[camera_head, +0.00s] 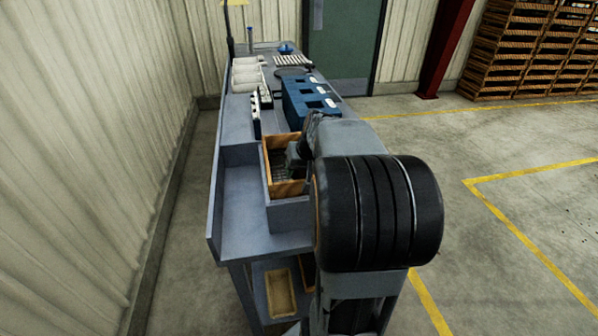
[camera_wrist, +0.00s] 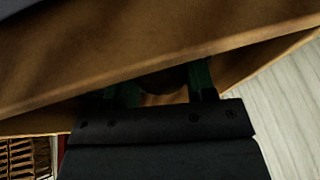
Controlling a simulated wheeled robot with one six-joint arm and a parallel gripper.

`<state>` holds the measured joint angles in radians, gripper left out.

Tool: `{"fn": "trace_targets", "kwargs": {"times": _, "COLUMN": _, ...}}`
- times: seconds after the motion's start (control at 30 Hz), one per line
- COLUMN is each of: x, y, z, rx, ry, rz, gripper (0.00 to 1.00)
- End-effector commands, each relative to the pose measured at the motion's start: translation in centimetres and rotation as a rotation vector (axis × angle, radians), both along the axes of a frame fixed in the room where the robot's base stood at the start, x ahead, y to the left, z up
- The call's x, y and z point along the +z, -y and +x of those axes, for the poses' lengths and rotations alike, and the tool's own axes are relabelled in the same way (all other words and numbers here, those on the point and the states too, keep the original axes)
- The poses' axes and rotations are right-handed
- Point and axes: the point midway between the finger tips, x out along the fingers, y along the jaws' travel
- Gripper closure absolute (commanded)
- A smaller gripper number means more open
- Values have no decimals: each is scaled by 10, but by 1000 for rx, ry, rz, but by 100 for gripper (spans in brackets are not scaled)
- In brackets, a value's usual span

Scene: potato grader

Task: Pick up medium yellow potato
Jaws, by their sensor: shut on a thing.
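My gripper (camera_wrist: 160,90) shows in the wrist view as two green fingers reaching into a wooden box (camera_wrist: 130,68). A dark, rounded thing (camera_wrist: 163,79), likely the potato, sits between the fingers, and they are shut on it. It is in deep shade, so its colour and size cannot be told. In the head view the wooden box (camera_head: 267,162) stands on the grey bench, and my wrist reaches into it from the right. My arm hides the fingertips and part of the box there, and no potato can be made out.
Blue bins (camera_head: 300,100) stand on the bench (camera_head: 255,225) just behind the box. White trays (camera_head: 246,75) lie farther back at the left. A shallow wooden tray (camera_head: 281,293) rests on the lower shelf. The bench's front left is bare. Floor at the right is open.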

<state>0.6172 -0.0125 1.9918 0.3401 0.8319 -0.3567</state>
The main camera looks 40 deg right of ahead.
Motion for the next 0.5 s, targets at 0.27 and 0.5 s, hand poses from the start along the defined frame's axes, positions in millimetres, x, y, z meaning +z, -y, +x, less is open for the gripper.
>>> {"fn": "trace_targets", "kwargs": {"times": 0.27, "x": 2, "y": -1, "z": -1, "rx": 0, "ry": -7, "rz": 7, "gripper": 74}}
{"fn": "trace_targets", "kwargs": {"times": 0.5, "x": 35, "y": 5, "z": -3, "rx": -5, "ry": -1, "rz": 2, "gripper": 74}}
